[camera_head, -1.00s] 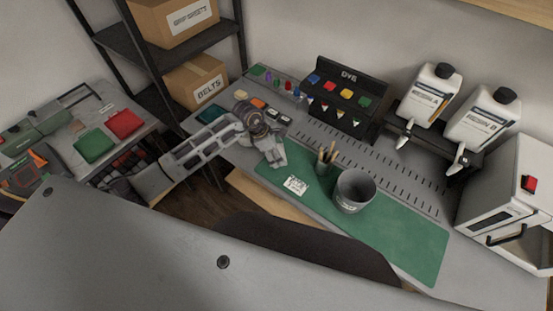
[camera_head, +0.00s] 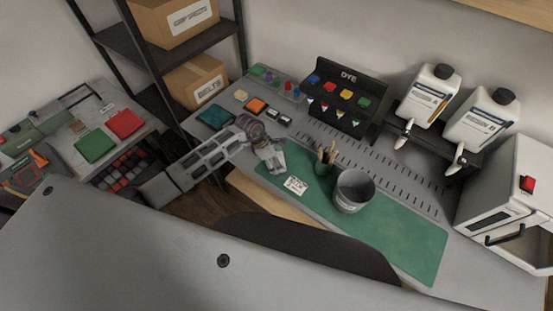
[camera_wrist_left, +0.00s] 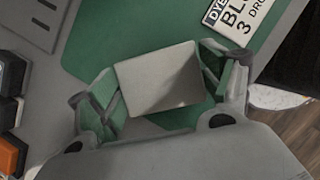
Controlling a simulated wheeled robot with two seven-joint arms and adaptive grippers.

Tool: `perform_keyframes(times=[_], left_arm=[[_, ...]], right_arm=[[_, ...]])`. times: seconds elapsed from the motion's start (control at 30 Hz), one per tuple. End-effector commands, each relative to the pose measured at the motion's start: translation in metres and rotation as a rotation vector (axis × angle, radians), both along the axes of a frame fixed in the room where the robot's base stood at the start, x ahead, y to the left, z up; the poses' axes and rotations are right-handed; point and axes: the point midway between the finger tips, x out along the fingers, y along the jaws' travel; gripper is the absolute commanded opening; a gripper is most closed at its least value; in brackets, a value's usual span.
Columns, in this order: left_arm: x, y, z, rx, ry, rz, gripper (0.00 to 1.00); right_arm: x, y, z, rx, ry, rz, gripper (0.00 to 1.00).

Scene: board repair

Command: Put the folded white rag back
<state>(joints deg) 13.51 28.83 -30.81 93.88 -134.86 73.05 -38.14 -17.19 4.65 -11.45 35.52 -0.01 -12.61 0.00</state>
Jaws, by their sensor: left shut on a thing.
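My left gripper (camera_head: 271,161) is over the left end of the green mat (camera_head: 405,235). In the left wrist view, the left gripper (camera_wrist_left: 160,82) is shut on a flat, pale grey-white rectangular thing (camera_wrist_left: 158,78), which looks like the folded white rag. The rag lies between the two fingers with the green mat behind it. In the head view, the rag is small and hard to tell from the fingers. Whether it touches the mat is unclear. My right gripper is not in view.
A dye rack (camera_head: 346,97) stands at the back.

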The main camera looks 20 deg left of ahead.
Motion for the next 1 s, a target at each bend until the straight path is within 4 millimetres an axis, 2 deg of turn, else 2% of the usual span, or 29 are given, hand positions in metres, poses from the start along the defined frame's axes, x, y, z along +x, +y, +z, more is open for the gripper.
perform_keyframes(times=[0.4,0.43,0.6,1.0], left_arm=[[0.0,-0.0003,-0.0035,-0.001,-0.001,-0.001,0.57],[-0.0001,-0.0004,-0.0037,0.0,0.0,0.0,0.81],[-0.0001,-0.0005,-0.0029,-0.001,0.0,0.0,1.0],[0.0,-0.0007,-0.0022,-0.001,0.0,0.0,1.0]], right_arm=[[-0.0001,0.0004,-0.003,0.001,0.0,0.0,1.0],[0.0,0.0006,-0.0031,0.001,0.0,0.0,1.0],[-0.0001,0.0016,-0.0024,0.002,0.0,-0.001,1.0],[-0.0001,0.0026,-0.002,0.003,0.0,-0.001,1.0]])
